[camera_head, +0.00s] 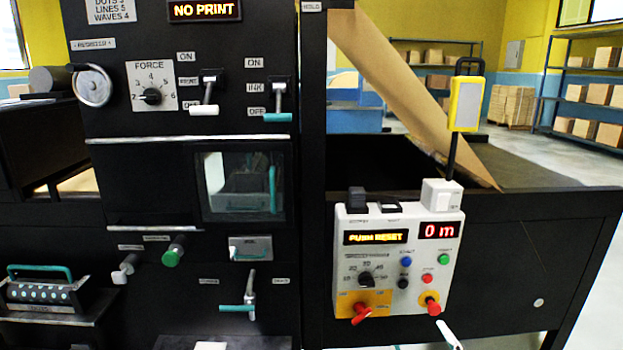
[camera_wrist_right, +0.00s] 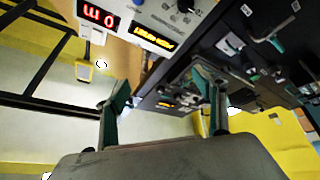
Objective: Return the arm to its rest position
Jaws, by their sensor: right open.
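My right gripper (camera_wrist_right: 165,95) shows in the right wrist view, its two teal-padded fingers apart with nothing between them. Beyond it, seen upside down, is the control box (camera_wrist_right: 160,15) with its lit displays. In the head view, the control box (camera_head: 398,225) reads "PUSH RESET" and "0 m" and hangs on the black machine's right part. I cannot make out my right gripper clearly in the head view; a small pale piece (camera_head: 448,335) sits at the bottom edge below the box, and I cannot tell what it is. My left gripper is in neither view.
The black machine front (camera_head: 115,180) fills the left, with levers, a handwheel (camera_head: 92,86) and a small window (camera_head: 240,186). Brown paper (camera_head: 400,90) slopes down behind the box. Shelves with cartons stand far back.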

